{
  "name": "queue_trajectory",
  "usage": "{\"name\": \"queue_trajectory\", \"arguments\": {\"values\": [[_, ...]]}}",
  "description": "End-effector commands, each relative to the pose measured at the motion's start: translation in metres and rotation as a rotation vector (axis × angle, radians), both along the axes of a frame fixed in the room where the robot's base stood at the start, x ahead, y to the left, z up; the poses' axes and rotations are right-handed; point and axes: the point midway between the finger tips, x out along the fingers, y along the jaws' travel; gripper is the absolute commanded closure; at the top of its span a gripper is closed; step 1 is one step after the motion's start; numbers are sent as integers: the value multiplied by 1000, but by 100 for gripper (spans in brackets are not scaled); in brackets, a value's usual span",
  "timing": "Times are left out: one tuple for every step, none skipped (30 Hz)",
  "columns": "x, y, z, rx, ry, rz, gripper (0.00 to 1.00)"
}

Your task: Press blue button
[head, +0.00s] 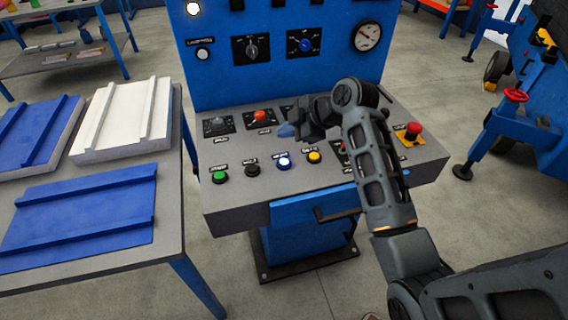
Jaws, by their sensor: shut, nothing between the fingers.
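The blue button (284,163) sits in the front row of the grey sloped control panel (235,195), between a black button (252,170) and a yellow button (314,157). It looks lit, with a pale centre and a blue ring. My gripper (286,131) is over the panel, above and behind the blue button in the picture, apart from it. Its fingers are shut and empty, pointing left. My forearm hides part of the panel's right half.
A green button (219,177) is at the row's left end. A red emergency button (413,130) is at the right. A table (172,215) with blue and white panels stands left.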

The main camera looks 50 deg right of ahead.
Motion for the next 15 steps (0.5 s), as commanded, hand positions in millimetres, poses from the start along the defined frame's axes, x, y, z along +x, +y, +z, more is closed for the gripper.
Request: {"name": "queue_trajectory", "arguments": {"values": [[0,0,-11,1,0,-1,100],[0,0,-14,1,0,-1,100],[0,0,-20,1,0,-1,100],[0,0,-24,1,0,-1,100],[0,0,-28,0,1,-1,100],[-1,0,-33,0,1,-1,100],[0,0,-37,0,1,-1,100],[-1,0,-42,0,1,-1,100],[-1,0,-47,1,1,-2,100],[-1,0,-51,0,1,-1,100],[-1,0,-55,0,1,-1,100],[0,0,-59,1,1,0,100],[0,0,-62,2,1,-1,100],[0,0,-65,1,0,-1,100],[0,0,-68,1,0,-1,100]]}}
